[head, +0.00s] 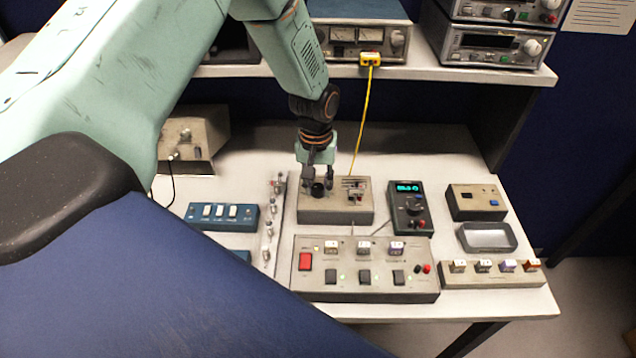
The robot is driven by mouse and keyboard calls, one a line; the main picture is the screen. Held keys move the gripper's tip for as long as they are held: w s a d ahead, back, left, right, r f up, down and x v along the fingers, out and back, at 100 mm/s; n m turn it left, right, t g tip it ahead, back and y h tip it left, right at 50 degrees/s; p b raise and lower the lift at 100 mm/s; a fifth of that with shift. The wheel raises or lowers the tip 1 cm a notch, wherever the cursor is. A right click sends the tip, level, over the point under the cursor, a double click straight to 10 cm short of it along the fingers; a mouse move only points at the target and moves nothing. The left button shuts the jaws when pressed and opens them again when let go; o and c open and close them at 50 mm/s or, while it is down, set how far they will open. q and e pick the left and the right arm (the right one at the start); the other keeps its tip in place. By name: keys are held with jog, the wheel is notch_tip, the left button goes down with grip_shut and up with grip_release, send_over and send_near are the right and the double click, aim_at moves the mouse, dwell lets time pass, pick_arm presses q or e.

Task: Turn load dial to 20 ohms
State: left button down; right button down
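A grey box (345,212) stands in the middle of the bench, with a black round dial (318,189) on the left of its top. I take this for the load dial, but its scale and markings are too small to read. My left gripper (318,181) points down over this dial from behind. Its two dark fingers are apart, one at each side of the dial. I cannot tell whether they touch it. My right gripper is not in view.
A dark meter (410,208) with a lit cyan display stands right of the box. A grey panel with several switches (364,270) lies in front. A blue switch box (222,217) is at left. A yellow cable (366,110) hangs from the shelf behind. An empty tray (486,237) is at right.

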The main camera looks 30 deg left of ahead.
aim_at(316, 186)
pick_arm(q)
jog(key=c, duration=1.4)
grip_release()
jog(key=shift+w+r, duration=0.2)
jog(key=shift+w, duration=0.1)
jog(key=o, duration=0.3)
jog(key=shift+s+f, duration=0.1)
jog(key=shift+s, duration=0.1)
jog(key=shift+o, duration=0.2)
notch_tip(316, 186, up, 12)
jog(key=shift+a, duration=0.2)
jog(key=shift+s, duration=0.1)
